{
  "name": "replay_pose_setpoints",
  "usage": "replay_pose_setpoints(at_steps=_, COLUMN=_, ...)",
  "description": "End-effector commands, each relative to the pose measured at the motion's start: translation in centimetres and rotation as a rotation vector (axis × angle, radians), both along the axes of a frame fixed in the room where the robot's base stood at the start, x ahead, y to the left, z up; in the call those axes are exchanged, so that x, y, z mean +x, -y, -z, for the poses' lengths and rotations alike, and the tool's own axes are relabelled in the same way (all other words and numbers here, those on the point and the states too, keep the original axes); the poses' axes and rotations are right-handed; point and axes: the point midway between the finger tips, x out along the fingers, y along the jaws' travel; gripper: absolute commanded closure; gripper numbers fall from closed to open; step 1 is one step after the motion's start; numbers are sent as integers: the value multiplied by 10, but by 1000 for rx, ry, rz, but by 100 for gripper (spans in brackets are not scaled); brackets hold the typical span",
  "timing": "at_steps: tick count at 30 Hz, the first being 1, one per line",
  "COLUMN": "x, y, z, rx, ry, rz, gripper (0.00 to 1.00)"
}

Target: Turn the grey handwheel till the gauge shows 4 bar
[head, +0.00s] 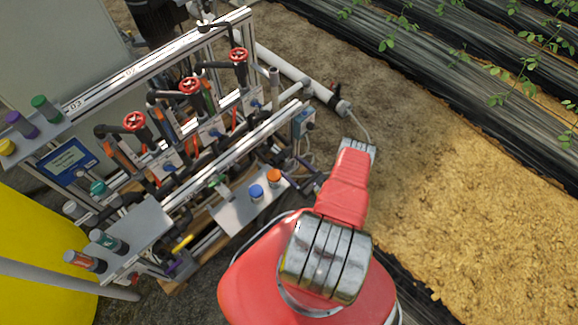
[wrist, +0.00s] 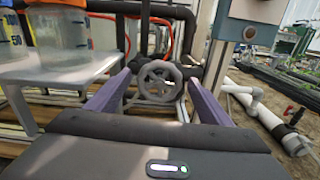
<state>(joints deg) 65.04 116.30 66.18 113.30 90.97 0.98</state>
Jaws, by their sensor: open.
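The grey handwheel (wrist: 159,82) is in the middle of the wrist view, a spoked ring facing me on dark pipework. My gripper (wrist: 158,84) is open, with one purple finger on each side of the wheel's picture. The fingertips look near the wheel, but I cannot tell whether they touch it or how far ahead it is. A small round fitting (wrist: 250,32) below a grey-blue box may be a gauge; I can read no value on it. In the head view I cannot make out the grey handwheel or a readable gauge.
Red handwheels (head: 190,86) line the skid's upper pipes. A shelf with blue and orange caps (head: 265,188) stands left of my arm. In the wrist view, a clear container (wrist: 58,38) stands on a pale shelf at left, and white pipe (wrist: 255,105) runs at right.

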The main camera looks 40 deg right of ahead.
Motion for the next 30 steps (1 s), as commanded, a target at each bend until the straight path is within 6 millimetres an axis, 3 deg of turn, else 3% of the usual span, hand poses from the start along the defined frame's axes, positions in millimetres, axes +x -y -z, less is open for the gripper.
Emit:
replay_pose_setpoints(at_steps=6, x=15, y=-1, z=0, rx=0, ry=0, rz=-1, gripper=26)
replay_pose_setpoints(at_steps=16, x=16, y=-1, z=0, rx=1, ry=0, rz=0, gripper=27)
replay_pose_setpoints(at_steps=30, x=16, y=-1, z=0, rx=0, ry=0, rz=0, gripper=60)
